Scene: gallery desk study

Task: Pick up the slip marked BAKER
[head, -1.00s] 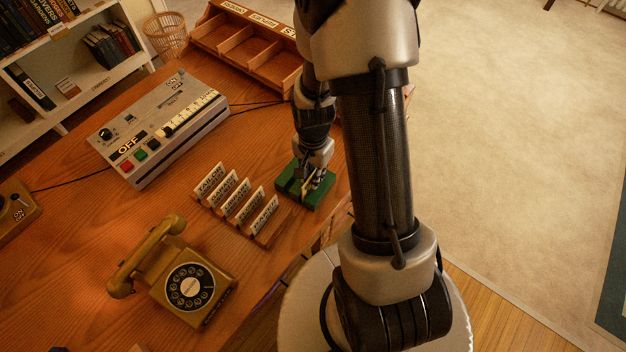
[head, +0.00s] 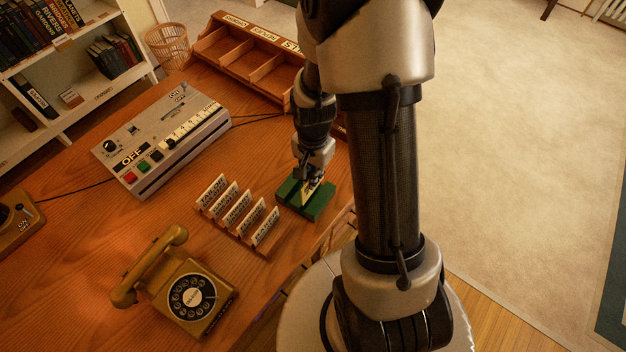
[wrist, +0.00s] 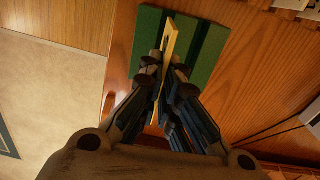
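A pale yellow slip (wrist: 171,42) stands edge-on in the slot of a green block (wrist: 207,60) in the wrist view. In the head view the same slip (head: 311,190) shows as a small pale patch at the green block (head: 318,206), and its writing cannot be read. My gripper (wrist: 166,68) points down at the block with a finger on each side of the slip. The fingers are close to the slip, but whether they press on it is unclear. In the head view my gripper (head: 314,179) is just above the block. No BAKER marking can be made out.
Left of the block, a wooden rack (head: 262,250) holds several upright marked slips (head: 238,208). A telephone (head: 185,290) stands in front, a grey control box (head: 165,140) behind left. A compartmented wooden tray (head: 245,55) is at the back. The desk edge lies close right of the block.

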